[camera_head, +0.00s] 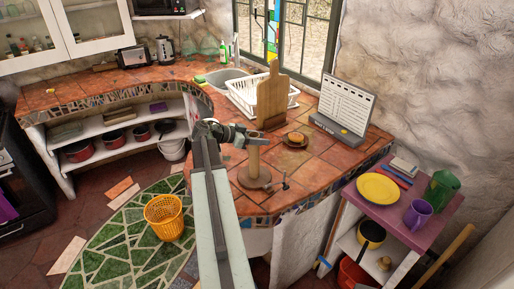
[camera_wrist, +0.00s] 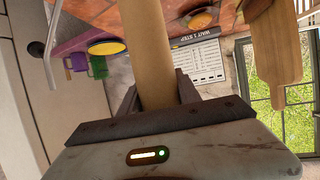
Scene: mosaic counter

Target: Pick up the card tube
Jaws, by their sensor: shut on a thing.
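The card tube (camera_head: 254,159) is a plain tan cylinder, upright over a round wooden base (camera_head: 256,183) near the tiled counter's front edge. I cannot tell whether its lower end touches the base. My gripper (camera_head: 252,138) is at the upper part of the tube, reaching in from the left. In the wrist view, the tube (camera_wrist: 150,40) runs between the two dark fingers of my gripper (camera_wrist: 158,90), which are shut on it. The fingers and my arm hide part of the tube.
A small dark tool (camera_head: 284,184) lies right of the base. A plate with a bun (camera_head: 296,139), a cutting board (camera_head: 272,98), a dish rack (camera_head: 243,97) and a sign board (camera_head: 343,108) stand behind. A purple side table (camera_head: 400,217) is at right.

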